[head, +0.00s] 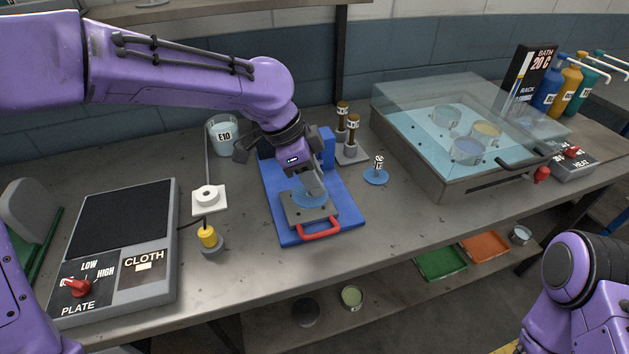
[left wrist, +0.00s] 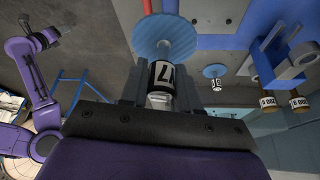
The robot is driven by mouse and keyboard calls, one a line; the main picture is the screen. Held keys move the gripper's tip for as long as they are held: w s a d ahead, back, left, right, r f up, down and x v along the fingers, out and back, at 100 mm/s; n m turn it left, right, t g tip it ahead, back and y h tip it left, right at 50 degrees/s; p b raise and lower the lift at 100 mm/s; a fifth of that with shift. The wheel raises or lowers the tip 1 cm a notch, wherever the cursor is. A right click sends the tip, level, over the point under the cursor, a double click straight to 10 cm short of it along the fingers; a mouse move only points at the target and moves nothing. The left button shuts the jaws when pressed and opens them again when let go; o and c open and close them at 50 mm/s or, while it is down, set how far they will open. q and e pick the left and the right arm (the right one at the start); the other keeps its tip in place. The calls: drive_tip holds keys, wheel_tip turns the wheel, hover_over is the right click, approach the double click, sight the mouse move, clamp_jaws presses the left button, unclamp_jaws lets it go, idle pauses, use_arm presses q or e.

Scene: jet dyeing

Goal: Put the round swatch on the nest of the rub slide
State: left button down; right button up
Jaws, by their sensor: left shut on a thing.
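My left gripper (head: 314,186) reaches down over the rub slide and is shut on the labelled peg of a round blue swatch (head: 308,198). In the left wrist view the peg (left wrist: 161,76) sits between the fingers, with the blue disc (left wrist: 165,38) beyond the fingertips. The rub slide is a grey plate (head: 293,216) with a red handle (head: 320,230) on a blue base (head: 275,202). The disc covers the middle of the plate, so the nest is hidden. I cannot tell whether the disc touches the plate.
A second round blue swatch with a peg (head: 376,178) stands right of the blue base.

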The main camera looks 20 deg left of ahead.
use_arm(q)
drive_tip(key=shift+w+a+f+p, duration=0.55)
drive_tip(key=shift+w+a+f, duration=0.45)
drive_tip(key=shift+w, duration=0.2)
drive_tip(key=w+f, duration=0.1)
drive_tip(key=w, duration=0.1)
drive_tip(key=w+f, duration=0.1)
drive_tip(key=f, duration=0.1)
drive_tip(key=w+a+f+p, duration=0.1)
drive_tip(key=w+f, duration=0.1)
drive_tip(key=shift+w+f, duration=0.15)
drive_tip(key=shift+w, duration=0.15)
drive_tip(key=shift+s+f+p, duration=0.2)
drive_tip(key=shift+f+p, duration=0.5)
drive_tip(key=shift+f, duration=0.35)
drive_tip(key=shift+s+f, duration=0.25)
drive_tip(key=shift+f, duration=0.15)
drive_tip(key=shift+w+f, duration=0.2)
drive_tip(key=c, duration=1)
unclamp_jaws()
drive_tip(key=shift+o, duration=0.9)
drive_tip(key=shift+s+r, duration=0.1)
drive_tip(key=shift+s, duration=0.05)
use_arm(e)
drive_tip(key=r, duration=0.2)
drive_tip(key=s+r, duration=0.1)
drive_tip(key=r, duration=0.1)
drive_tip(key=shift+r, duration=0.2)
